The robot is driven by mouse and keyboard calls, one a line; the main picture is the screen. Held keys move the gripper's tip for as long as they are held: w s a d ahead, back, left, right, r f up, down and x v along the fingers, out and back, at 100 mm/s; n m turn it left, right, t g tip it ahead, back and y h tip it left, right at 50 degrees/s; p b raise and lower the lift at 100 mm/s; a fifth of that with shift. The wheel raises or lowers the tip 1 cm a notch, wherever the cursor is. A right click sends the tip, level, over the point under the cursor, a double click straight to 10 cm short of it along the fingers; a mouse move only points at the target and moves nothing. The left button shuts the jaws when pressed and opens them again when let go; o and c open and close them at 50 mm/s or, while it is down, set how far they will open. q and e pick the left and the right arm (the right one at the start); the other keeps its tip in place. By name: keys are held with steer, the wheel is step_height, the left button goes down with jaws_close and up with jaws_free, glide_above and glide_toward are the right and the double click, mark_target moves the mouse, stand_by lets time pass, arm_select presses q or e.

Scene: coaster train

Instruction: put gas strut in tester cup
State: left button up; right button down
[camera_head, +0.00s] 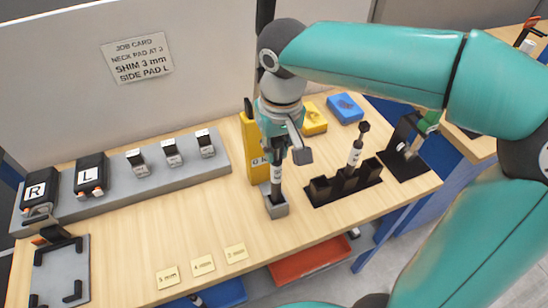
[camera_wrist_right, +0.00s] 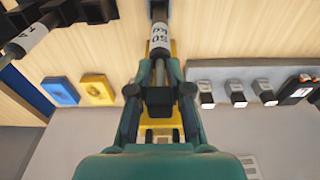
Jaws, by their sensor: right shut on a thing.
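My right gripper (camera_head: 283,145) is shut on the upper part of a gas strut (camera_head: 277,175), which stands nearly upright. The strut has a dark body and a white label band. Its lower end meets the top of the grey tester cup (camera_head: 277,211); I cannot tell how deep it sits. In the right wrist view the fingers (camera_wrist_right: 160,92) close around the rod, and the labelled strut (camera_wrist_right: 160,38) extends away from them. The yellow tester column (camera_head: 252,150) stands just behind, partly hidden by my gripper. My left gripper is not in view.
A second strut (camera_head: 355,153) stands in a black rack (camera_head: 330,196) to the right. Yellow (camera_head: 312,119) and blue (camera_head: 345,108) blocks lie behind. A grey rail (camera_head: 130,190) with L and R pads is at left. Shim cards (camera_head: 203,265) lie in front.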

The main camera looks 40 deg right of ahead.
mark_target(276, 158)
steer(key=shift+f, duration=1.5)
steer(key=shift+f, duration=0.15)
steer(key=c, duration=1.1)
jaws_free()
steer(key=r, duration=0.4)
steer(key=s+r, duration=0.1)
steer(key=r, duration=0.7)
steer(key=shift+s+a+r+p, duration=0.15)
steer(key=shift+s+p, duration=0.1)
steer(key=shift+p, duration=0.05)
